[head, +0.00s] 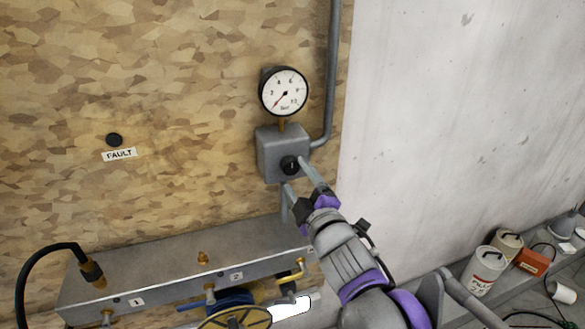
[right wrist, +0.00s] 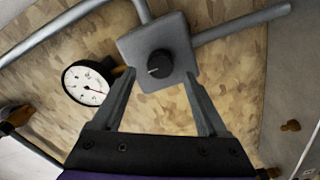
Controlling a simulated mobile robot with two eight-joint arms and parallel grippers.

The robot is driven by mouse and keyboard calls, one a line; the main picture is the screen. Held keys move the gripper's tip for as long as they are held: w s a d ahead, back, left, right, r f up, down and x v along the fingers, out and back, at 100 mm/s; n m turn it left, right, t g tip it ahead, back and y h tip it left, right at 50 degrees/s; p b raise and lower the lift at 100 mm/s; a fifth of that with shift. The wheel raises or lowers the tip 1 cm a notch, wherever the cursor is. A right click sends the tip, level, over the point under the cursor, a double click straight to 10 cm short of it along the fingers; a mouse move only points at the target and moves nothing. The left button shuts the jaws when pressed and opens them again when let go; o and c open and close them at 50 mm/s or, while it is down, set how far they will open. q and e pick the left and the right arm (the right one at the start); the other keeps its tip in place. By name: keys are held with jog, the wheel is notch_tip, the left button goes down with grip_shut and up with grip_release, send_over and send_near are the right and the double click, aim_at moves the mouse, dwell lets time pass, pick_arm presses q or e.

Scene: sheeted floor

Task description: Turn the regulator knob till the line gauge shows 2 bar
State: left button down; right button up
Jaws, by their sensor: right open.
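The regulator is a grey box (head: 270,153) on the chipboard wall with a black round knob (head: 290,165) on its front. The line gauge (head: 284,92) is a white dial on top of the box; its red needle points to the lower left, below the 2 mark, near the bottom of the scale. My right gripper (head: 296,174) is open, its two fingers reaching toward the knob. In the right wrist view the knob (right wrist: 160,64) shows between and just beyond the fingertips (right wrist: 160,74); I cannot tell whether they touch it. My left gripper is not in view.
A grey pipe (head: 333,70) runs up from the box's right side. Below is a metal manifold (head: 170,270) with brass fittings, a yellow handwheel (head: 235,318) and a black hose (head: 40,255). A FAULT lamp (head: 114,140) is at left. Cans (head: 484,270) and a red box (head: 531,262) stand right.

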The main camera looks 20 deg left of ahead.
aim_at(291, 169)
jog(key=shift+x, duration=1.9)
grip_shut()
